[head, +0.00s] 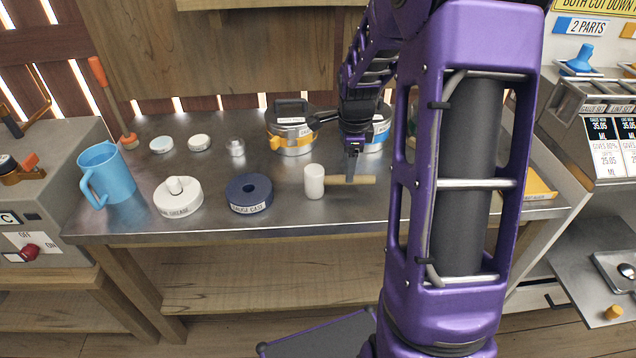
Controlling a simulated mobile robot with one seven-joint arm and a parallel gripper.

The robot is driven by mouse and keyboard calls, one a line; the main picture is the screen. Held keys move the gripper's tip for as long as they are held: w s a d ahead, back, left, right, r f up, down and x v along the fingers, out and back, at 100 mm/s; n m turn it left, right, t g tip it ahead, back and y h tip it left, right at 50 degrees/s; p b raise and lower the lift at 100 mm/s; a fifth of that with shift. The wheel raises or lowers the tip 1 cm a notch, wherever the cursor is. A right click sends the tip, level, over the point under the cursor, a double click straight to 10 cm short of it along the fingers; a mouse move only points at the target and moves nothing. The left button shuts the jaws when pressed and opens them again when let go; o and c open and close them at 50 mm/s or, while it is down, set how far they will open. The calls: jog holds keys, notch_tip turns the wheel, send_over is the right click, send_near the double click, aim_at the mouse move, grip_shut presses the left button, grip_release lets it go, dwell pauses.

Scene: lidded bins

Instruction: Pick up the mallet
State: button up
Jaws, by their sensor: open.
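The mallet lies on the metal worktop, with a white cylindrical head (314,181) at the left and a light wooden handle (358,180) pointing right. My gripper (352,174) is over the handle, pointing down, a little right of the head. Its fingers are open, and the handle passes at or just behind the fingertips. I cannot tell whether the fingers straddle the handle or touch it. My purple arm hides part of the worktop to the right.
A lidded tin with an orange latch (291,133) and a blue-labelled tin (381,133) stand behind. The front strip of worktop (300,216) is clear.

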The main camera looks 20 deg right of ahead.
aim_at(344, 176)
jog(key=f, duration=0.2)
jog(key=w+f+b, duration=0.1)
jog(key=f, duration=0.2)
jog(key=shift+w+a, duration=0.15)
jog(key=shift+a, duration=0.05)
jog(key=shift+c, duration=0.2)
grip_shut()
